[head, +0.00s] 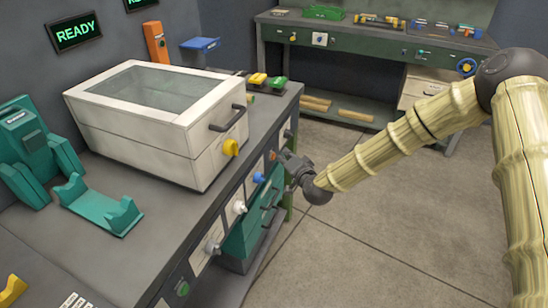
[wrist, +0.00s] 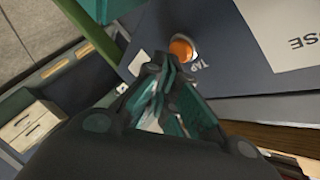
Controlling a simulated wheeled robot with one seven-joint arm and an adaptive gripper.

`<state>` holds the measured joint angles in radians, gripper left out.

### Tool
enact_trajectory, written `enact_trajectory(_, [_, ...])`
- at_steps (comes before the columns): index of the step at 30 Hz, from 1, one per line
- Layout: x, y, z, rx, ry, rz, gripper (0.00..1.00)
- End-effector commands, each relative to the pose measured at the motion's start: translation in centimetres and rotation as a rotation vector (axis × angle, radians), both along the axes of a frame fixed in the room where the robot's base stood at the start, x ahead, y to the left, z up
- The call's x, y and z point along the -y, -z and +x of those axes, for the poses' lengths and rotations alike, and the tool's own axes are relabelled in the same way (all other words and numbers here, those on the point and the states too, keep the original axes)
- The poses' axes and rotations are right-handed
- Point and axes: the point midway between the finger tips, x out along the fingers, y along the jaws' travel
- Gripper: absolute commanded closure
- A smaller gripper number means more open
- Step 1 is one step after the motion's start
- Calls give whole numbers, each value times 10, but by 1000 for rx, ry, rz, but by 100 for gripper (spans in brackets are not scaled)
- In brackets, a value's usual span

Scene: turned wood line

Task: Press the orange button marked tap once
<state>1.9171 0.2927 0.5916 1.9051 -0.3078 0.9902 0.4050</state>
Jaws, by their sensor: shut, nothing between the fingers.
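The orange button (wrist: 181,49) sits on a dark panel with the label TAP beside it in the wrist view. In the head view the button (head: 273,155) is a small orange spot on the bench's front panel, just left of my gripper. My gripper (head: 283,157) is shut and empty, with its fingertips close to the button. In the wrist view the closed fingertips of my gripper (wrist: 168,62) lie right by the button's lower edge. I cannot tell whether they touch it.
Other controls line the bench front: a blue knob (head: 258,177), a white knob (head: 239,207), a grey knob (head: 212,248) and a green button (head: 182,289). A white lidded box (head: 150,145) with a yellow knob (head: 231,147) stands on top. The floor (head: 340,240) is clear.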

Motion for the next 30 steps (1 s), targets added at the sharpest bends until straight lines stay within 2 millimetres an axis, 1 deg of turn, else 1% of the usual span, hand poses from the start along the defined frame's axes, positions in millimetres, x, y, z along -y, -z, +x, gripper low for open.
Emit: enact_trajectory(30, [-7, 0, 2, 0, 0, 0, 100])
